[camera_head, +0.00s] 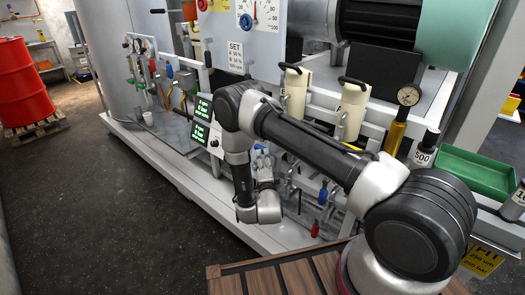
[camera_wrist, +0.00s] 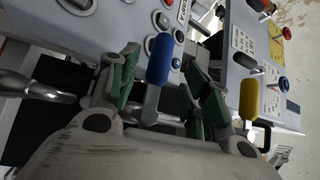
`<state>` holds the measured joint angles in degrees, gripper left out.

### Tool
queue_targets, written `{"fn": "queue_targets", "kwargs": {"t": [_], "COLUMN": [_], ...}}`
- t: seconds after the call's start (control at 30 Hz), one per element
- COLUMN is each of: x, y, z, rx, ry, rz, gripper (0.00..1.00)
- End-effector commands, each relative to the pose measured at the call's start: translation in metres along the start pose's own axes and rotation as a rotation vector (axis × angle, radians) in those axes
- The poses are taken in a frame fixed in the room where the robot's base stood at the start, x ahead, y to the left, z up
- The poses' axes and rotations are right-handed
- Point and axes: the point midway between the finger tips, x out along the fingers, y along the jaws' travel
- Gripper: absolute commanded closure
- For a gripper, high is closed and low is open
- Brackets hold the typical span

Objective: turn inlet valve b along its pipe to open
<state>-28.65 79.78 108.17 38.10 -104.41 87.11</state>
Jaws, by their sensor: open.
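In the wrist view a blue valve handle (camera_wrist: 160,58) stands between the two green-padded fingers of my gripper (camera_wrist: 160,78). The gripper is open, with one finger on each side of the handle; I cannot tell whether either finger touches it. A yellow handle (camera_wrist: 249,98) is just right of the right finger. No readable label shows which handle is inlet valve b, and the pipe direction is not clear.
Grey panels with buttons and a red knob (camera_wrist: 288,33) surround the fingers. In the head view, lit green displays (camera_head: 199,133), cream cylinders (camera_head: 295,97) and a green tray (camera_head: 476,173) crowd the skid. The dark floor (camera_head: 90,210) at left is clear.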

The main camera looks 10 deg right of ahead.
Motion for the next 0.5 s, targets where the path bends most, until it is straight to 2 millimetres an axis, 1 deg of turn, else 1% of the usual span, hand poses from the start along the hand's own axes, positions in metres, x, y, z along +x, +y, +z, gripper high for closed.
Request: {"fn": "queue_targets", "kwargs": {"t": [0.03,0.1,0.23,0.4,0.5], "x": [0.010,0.022,0.043,0.058,0.060], "y": [0.000,0.000,0.000,0.000,0.000], "z": [-0.001,-0.001,-0.001,0.000,0.000], "rx": [0.002,0.001,0.000,-0.002,-0.003], "ry": [0.003,0.003,0.001,0.000,-0.001], "rz": [-0.001,-0.001,0.000,0.002,0.003], "gripper": [0.52,0.52,0.52,0.52,0.52]}}
